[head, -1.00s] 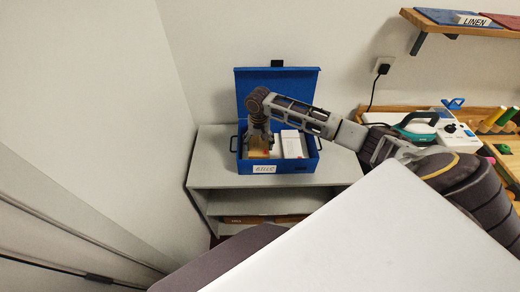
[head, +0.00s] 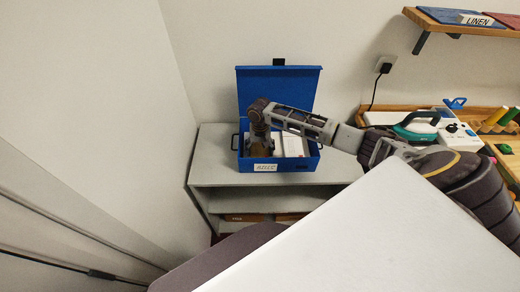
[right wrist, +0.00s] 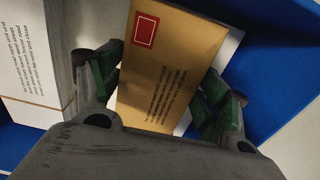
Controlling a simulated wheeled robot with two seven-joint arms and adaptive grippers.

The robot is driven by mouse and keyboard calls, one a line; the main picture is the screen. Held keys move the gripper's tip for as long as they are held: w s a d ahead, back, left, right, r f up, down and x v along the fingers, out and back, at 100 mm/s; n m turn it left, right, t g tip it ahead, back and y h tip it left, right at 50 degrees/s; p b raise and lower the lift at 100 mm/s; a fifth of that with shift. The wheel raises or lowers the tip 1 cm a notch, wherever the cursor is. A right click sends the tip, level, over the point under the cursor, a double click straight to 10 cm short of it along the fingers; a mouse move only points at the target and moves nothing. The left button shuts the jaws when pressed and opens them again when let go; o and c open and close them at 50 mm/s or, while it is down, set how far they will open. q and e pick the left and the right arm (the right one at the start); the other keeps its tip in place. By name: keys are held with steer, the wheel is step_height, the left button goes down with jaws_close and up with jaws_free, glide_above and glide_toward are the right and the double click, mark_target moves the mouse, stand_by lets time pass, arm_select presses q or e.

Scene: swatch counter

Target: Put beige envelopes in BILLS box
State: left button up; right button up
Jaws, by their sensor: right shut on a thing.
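A blue box (head: 313,161) with its lid raised stands on a grey shelf unit, with a white label (head: 265,168) on its front that is hard to read. My right gripper (head: 261,147) reaches down into the left part of the box. In the right wrist view my right gripper (right wrist: 165,92) is shut on a beige envelope (right wrist: 170,65) with a red stamp mark and printed lines. White paper shows behind that envelope's right edge. A stack of white printed papers (right wrist: 28,60) lies to the left. My left gripper is out of view.
The grey shelf unit (head: 215,160) has free top on both sides of the box. A wall stands close on its left.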

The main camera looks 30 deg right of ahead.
mark_target(260, 150)
steer(key=shift+f, duration=0.1)
steer(key=o, duration=1)
steer(key=shift+o, duration=0.2)
step_height(260, 150, up, 12)
steer(key=b, duration=0.1)
stand_by(0.4)
steer(key=shift+s, duration=0.1)
stand_by(0.7)
